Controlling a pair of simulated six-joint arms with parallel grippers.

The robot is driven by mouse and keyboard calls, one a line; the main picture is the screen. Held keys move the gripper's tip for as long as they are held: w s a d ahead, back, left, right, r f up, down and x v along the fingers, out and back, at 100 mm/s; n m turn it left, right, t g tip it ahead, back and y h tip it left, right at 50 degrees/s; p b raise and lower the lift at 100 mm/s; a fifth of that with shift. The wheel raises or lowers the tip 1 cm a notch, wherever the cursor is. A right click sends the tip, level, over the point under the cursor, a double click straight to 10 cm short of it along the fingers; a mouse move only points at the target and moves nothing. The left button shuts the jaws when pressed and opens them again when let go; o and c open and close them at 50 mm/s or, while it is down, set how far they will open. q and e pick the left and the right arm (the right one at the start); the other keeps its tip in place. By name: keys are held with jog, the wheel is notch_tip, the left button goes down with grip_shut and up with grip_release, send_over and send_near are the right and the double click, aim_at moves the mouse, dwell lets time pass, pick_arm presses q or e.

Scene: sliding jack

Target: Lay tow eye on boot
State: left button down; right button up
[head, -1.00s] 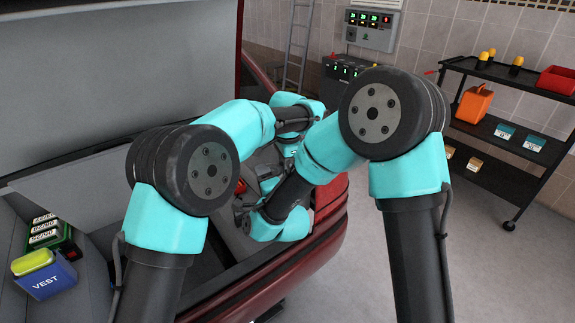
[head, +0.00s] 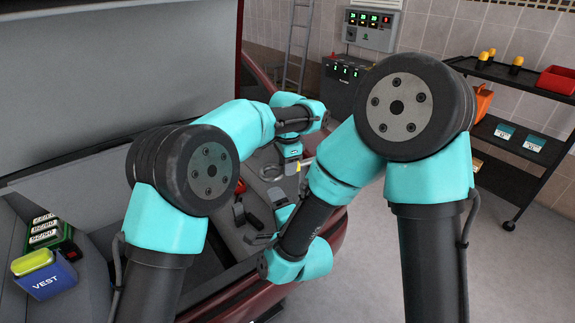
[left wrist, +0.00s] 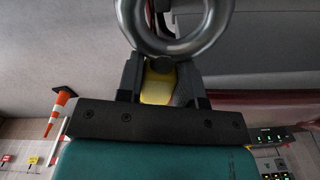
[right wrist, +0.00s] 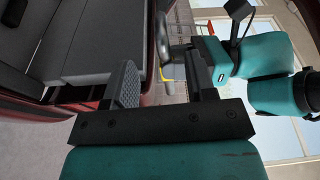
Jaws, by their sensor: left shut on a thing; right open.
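The tow eye (head: 271,179) is a grey metal ring, also large at the top of the left wrist view (left wrist: 178,49). My left gripper (head: 290,166) is shut on the tow eye; a yellow piece (left wrist: 158,88) shows between its fingers. The ring sticks out past the fingertips at the boot's right side. My right gripper (head: 262,222) is open and empty, lower and nearer, apart from the tow eye. The grey boot (head: 95,252) of the red car lies open, its middle partly hidden by my arms.
A red item (head: 239,186) is partly hidden between my arms. A blue VEST box (head: 48,283) and a green case (head: 63,243) sit at the boot's left. A black shelf cart (head: 510,140) stands at right.

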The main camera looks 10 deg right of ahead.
jog(key=shift+s+d, duration=0.15)
jog(key=shift+s, duration=0.65)
jog(key=shift+f, duration=0.1)
jog(key=s+d+f+n+g, duration=0.1)
jog(key=d+f+n+g, duration=0.25)
jog(key=f, duration=0.65)
jog(key=s+d+f+n+g, duration=0.1)
jog(key=d+f+n+g, duration=0.3)
jog(key=f, duration=0.6)
jog(key=s+d+f+n+g, duration=0.2)
jog(key=s+f+g, duration=0.2)
jog(key=s+f, duration=0.2)
jog(key=s+d+f+n+g, duration=0.3)
jog(key=s+f+g, duration=0.2)
jog(key=s+f, duration=0.2)
jog(key=shift+f+y, duration=0.3)
jog(key=shift+f, duration=0.65)
jog(key=shift+g, duration=0.25)
